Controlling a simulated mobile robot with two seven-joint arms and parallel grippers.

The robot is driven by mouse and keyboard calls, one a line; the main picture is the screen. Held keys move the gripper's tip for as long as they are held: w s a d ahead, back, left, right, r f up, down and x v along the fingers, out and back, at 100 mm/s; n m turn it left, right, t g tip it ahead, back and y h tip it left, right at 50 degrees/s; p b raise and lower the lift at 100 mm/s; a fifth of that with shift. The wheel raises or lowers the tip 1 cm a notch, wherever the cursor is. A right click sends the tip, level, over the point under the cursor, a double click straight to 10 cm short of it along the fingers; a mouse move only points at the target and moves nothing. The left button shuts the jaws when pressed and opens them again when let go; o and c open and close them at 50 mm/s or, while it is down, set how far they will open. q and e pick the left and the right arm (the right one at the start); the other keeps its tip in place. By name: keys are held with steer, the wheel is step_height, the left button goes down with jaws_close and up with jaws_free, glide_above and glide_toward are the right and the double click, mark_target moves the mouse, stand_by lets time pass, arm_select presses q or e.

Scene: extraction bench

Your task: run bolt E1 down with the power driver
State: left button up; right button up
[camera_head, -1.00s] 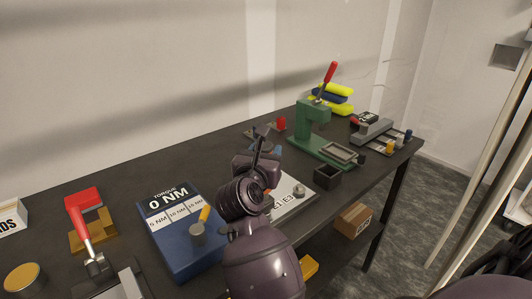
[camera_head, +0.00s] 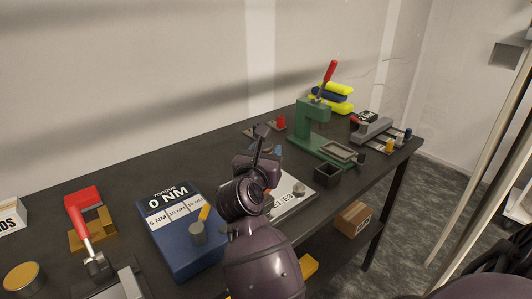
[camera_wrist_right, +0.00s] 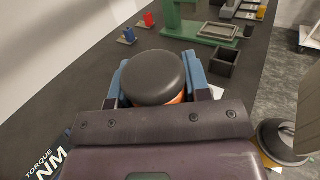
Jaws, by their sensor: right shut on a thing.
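My right gripper (camera_head: 265,160) is over the white plate (camera_head: 292,202) marked E1 and E3 in the head view. In the right wrist view the gripper's blue fingers (camera_wrist_right: 160,88) are shut around the power driver, whose round dark top (camera_wrist_right: 152,76) and a bit of orange body show. The driver's lower end is hidden. A grey bolt head (camera_head: 299,188) stands on the plate near the E3 label. Bolt E1 is hidden behind my wrist, so I cannot tell whether the driver touches it. My left gripper is not in view.
The blue torque box (camera_head: 185,240) reading 0 NM, with a knob, stands left of my right arm. A green press (camera_head: 313,125) and a dark open bin (camera_head: 327,177) stand beyond the plate. A red-handled clamp (camera_head: 82,205) is at the left.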

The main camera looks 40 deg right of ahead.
steer(key=shift+s+f, duration=0.1)
steer(key=shift+f, duration=0.4)
stand_by(0.6)
